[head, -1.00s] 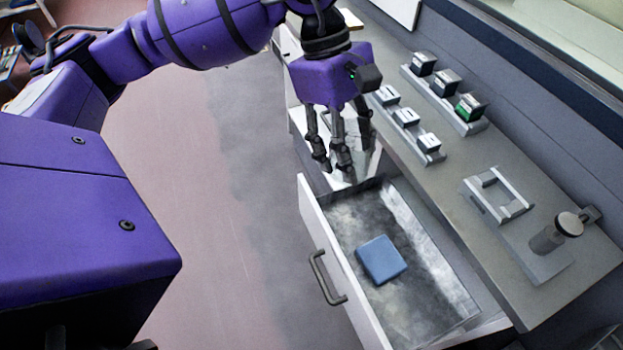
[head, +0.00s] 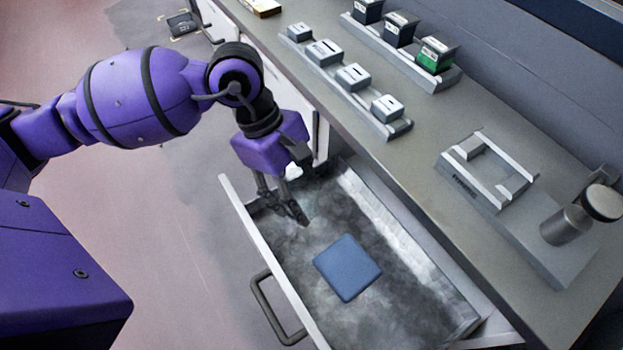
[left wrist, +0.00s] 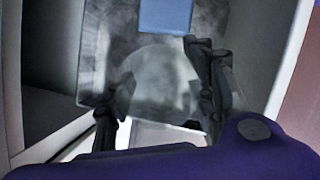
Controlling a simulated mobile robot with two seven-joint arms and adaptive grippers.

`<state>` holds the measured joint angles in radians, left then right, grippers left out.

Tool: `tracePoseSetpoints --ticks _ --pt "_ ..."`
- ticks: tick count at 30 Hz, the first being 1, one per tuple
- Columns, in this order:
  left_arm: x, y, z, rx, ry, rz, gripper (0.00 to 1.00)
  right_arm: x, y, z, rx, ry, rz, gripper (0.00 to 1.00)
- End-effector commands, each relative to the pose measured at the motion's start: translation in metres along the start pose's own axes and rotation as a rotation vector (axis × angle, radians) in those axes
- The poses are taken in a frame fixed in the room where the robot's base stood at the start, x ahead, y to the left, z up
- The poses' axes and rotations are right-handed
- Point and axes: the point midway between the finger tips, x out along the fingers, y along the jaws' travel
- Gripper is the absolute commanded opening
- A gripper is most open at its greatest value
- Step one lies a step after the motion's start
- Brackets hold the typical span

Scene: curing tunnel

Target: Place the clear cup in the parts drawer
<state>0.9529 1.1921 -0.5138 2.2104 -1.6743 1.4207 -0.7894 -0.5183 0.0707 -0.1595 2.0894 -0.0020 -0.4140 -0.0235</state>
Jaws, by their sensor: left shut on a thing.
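The parts drawer (head: 405,290) stands pulled out below the counter, with a grey mottled floor. My left gripper (head: 288,208) is over its far end, fingers pointing down. In the left wrist view the gripper (left wrist: 160,105) is shut on the clear cup (left wrist: 163,75), which shows as a faint see-through round outline between the fingers. The drawer floor shows through the cup. In the head view the cup is too faint to make out. I cannot tell how high the cup is above the drawer floor. My right gripper is not in view.
A blue block (head: 347,268) lies on the drawer floor, nearer the front than my gripper. The drawer's handle (head: 275,310) sticks out to the left. The counter (head: 400,170) above carries several small boxes in racks and a grey fixture (head: 487,170).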

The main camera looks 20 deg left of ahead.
Motion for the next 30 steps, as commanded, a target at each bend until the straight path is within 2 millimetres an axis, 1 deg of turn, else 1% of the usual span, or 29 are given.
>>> tracePoseSetpoints --ticks 1,3,8,15,18,24,27,28,30 --pt "0.01 -0.001 -0.003 -0.002 -0.003 -0.004 0.3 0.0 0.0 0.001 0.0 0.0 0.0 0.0" --pt "0.021 -0.001 -0.008 -0.004 -0.003 -0.005 0.3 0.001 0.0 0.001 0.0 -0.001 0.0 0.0" --pt "0.036 -0.001 -0.014 -0.003 -0.003 -0.004 0.3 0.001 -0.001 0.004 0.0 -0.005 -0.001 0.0" --pt "0.071 -0.002 -0.028 -0.005 -0.004 -0.006 0.3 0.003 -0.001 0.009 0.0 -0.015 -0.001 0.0" --pt "0.076 -0.002 -0.031 -0.002 -0.001 -0.004 0.3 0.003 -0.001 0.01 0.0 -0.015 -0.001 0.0" --pt "0.076 -0.002 -0.031 -0.002 -0.001 -0.004 0.3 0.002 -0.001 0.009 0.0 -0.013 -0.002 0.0" --pt "0.079 -0.002 -0.032 -0.002 -0.001 -0.005 0.3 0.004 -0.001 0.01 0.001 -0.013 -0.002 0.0" --pt "0.079 -0.002 -0.032 -0.002 -0.001 -0.005 0.52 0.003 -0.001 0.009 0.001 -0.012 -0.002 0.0" --pt "0.078 -0.002 -0.032 -0.002 -0.001 -0.005 0.61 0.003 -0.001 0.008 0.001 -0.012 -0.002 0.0"
